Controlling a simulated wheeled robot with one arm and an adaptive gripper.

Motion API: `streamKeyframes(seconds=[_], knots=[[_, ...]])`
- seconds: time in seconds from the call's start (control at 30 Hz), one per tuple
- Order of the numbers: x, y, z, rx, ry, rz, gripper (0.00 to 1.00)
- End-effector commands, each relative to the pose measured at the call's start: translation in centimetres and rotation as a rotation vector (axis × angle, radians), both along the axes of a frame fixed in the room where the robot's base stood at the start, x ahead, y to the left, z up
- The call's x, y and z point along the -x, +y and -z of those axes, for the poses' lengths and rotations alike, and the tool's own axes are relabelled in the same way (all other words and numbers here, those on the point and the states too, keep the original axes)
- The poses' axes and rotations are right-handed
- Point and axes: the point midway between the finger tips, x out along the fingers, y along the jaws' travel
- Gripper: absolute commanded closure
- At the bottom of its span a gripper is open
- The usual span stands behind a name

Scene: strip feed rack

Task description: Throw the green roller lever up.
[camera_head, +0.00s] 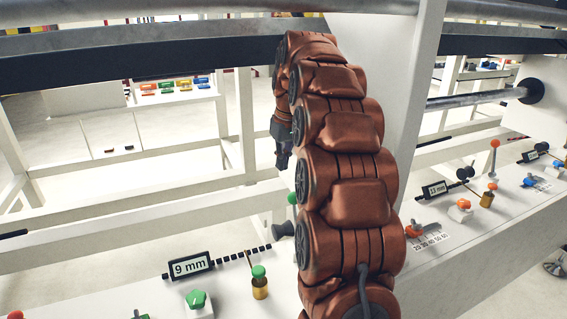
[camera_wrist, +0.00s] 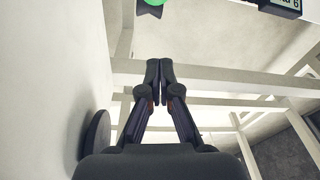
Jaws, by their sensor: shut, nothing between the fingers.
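A green lever top (camera_head: 292,198) shows just left of my arm in the head view, its stem largely hidden behind the arm; I take it as the green roller lever. My gripper (camera_head: 283,163) hangs pointing down, above and slightly left of that green top in the picture; they appear apart. In the wrist view my gripper's fingertips (camera_wrist: 160,64) are together with nothing between them. A green part (camera_wrist: 153,2) is cut off by the top edge of the wrist view; I cannot tell which green part it is.
On the white ledge stand a green-topped brass cylinder (camera_head: 259,284), a green star knob (camera_head: 196,299) and a "9 mm" display (camera_head: 189,265). An orange-topped lever (camera_head: 495,144) is on the right. White frame bars (camera_wrist: 215,73) cross beyond my fingers; a black disc (camera_wrist: 96,136) is at left.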

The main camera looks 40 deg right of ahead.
Motion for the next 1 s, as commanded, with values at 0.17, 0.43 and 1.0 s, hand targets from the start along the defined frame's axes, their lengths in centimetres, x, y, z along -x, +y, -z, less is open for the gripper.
streamKeyframes(seconds=[0.17, 0.43, 1.0], knots=[[-0.3, 0.1, 2.6, -0.001, 0.003, 0.0, 1.0], [-0.9, 0.2, 7.0, -0.001, 0.004, 0.001, 1.0], [2.7, 0.4, 6.9, 0.002, -0.003, 0.0, 1.0]])
